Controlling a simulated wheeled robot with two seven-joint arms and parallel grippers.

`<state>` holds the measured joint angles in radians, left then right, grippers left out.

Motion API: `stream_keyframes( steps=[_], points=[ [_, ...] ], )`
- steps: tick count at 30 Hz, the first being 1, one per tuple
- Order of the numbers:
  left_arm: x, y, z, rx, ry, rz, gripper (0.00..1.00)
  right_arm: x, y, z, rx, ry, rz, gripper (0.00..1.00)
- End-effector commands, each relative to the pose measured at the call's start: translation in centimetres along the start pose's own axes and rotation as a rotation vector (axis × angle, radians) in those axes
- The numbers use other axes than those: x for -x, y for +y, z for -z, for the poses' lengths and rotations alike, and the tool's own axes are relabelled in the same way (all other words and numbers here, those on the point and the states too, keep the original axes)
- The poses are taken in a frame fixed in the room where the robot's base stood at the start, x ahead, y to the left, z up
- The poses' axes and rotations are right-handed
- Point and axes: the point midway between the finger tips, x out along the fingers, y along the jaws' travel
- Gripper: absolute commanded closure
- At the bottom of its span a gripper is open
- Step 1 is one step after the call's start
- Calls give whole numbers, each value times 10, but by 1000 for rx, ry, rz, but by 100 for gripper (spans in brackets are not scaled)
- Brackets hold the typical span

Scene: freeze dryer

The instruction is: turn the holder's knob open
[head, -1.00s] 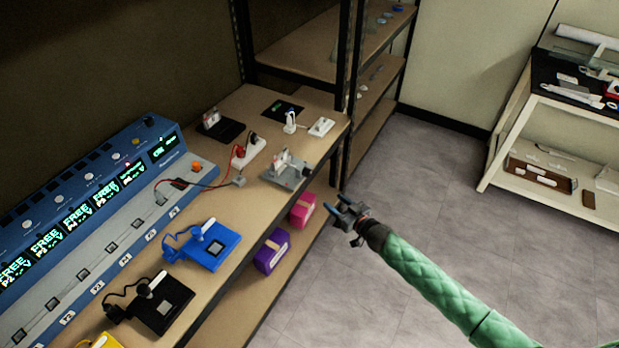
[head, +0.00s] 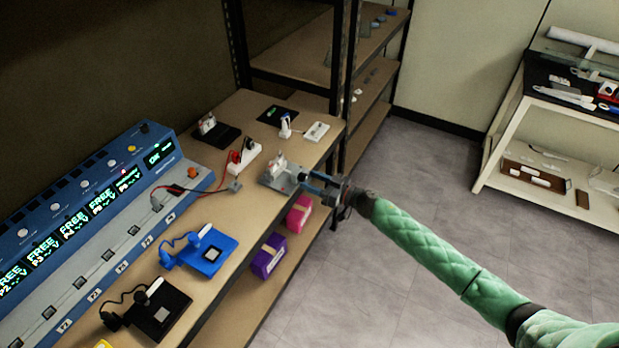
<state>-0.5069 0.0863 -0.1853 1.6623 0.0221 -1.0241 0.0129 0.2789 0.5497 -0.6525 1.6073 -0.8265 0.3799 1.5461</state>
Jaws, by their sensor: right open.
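The holder (head: 277,181) is a small grey metal fixture near the front edge of the wooden shelf, with a pale upright piece on it. Its knob seems to be on the right side, close to my fingers, and is too small to make out clearly. My right gripper (head: 310,184) reaches in from the right on the green-sleeved arm. Its fingers are open and point left at the holder's right side. I cannot tell whether they touch the knob. My left gripper is not in view.
A blue multi-display unit (head: 75,200) fills the left of the shelf (head: 230,110). A white socket block (head: 245,156) with red and black plugs stands behind the holder. Blue (head: 206,252) and black (head: 163,310) devices sit nearer. Pink (head: 299,214) and purple (head: 268,256) boxes are below.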

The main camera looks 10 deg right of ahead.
Motion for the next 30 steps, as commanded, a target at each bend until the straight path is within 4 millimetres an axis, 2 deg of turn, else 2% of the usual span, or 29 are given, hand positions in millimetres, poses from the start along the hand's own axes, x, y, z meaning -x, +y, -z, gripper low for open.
stream_keyframes(
  steps=[6, 15, 17, 22, 30],
  points=[
    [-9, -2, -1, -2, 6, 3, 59, -14, 0, 1, 1, 0, 0, 51],
    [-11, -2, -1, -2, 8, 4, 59, -15, 0, 0, 1, 0, 0, 51],
    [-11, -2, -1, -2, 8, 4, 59, -15, 0, 0, 1, 0, 0, 60],
    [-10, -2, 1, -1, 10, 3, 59, -15, 0, 0, 1, 0, -1, 94],
    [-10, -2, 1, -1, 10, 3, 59, -15, 0, 0, 20, 0, -1, 95]
  ],
)
